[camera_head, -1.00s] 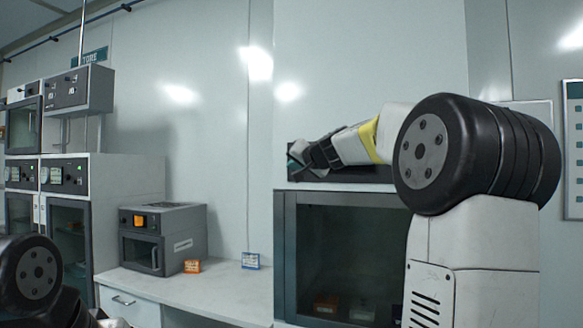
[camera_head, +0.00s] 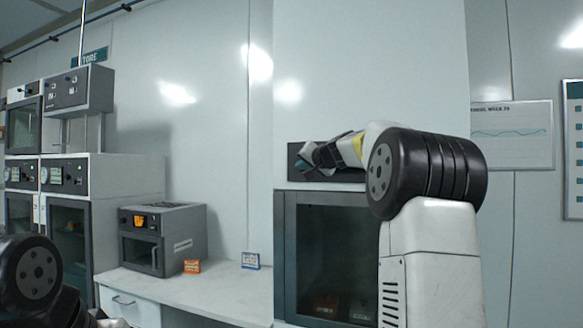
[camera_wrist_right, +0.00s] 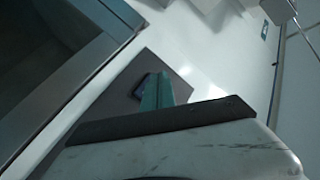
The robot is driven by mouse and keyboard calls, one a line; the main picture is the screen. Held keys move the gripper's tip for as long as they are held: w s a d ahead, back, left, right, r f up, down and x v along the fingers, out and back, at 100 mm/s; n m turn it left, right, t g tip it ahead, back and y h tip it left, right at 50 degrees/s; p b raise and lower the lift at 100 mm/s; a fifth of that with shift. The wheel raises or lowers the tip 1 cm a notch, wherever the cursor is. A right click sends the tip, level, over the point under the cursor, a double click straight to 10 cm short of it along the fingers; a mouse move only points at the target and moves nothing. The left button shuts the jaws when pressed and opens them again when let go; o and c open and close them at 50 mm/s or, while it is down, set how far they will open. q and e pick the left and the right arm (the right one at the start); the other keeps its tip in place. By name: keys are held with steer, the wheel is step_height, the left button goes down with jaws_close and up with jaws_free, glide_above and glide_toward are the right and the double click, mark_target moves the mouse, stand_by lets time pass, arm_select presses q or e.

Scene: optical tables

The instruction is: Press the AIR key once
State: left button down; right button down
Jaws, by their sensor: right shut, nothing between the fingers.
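A dark panel (camera_head: 341,148) is set on the wall just above the glass-fronted cabinet; it also shows in the right wrist view (camera_wrist_right: 112,104). I cannot make out the AIR key or any label on the panel; my arm and gripper cover much of it. My right gripper (camera_head: 304,164) is in front of the panel's left part, with its teal fingertips shut and empty. In the right wrist view the fingers (camera_wrist_right: 156,90) point at the panel; I cannot tell whether they touch it. Only a dark joint of my left arm shows at lower left; its gripper is out of view.
The cabinet (camera_head: 284,255) with dark glass stands directly below the panel. Tall instrument cabinets (camera_head: 125,185) stand at far left.

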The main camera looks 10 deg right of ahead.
steer(key=shift+w+d, duration=0.35)
steer(key=shift+w, duration=0.15)
stand_by(1.8)
steer(key=shift+w+d, duration=0.2)
steer(key=shift+w, duration=0.15)
steer(key=shift+w+d, duration=0.25)
steer(key=shift+w, duration=0.05)
stand_by(0.6)
stand_by(0.4)
steer(key=shift+s+a, duration=0.5)
steer(key=shift+s, duration=0.15)
steer(key=shift+s, duration=0.1)
steer(key=shift+s+a, duration=0.7)
steer(key=shift+s, duration=0.3)
steer(key=shift+s+a, duration=0.7)
steer(key=shift+s, duration=0.3)
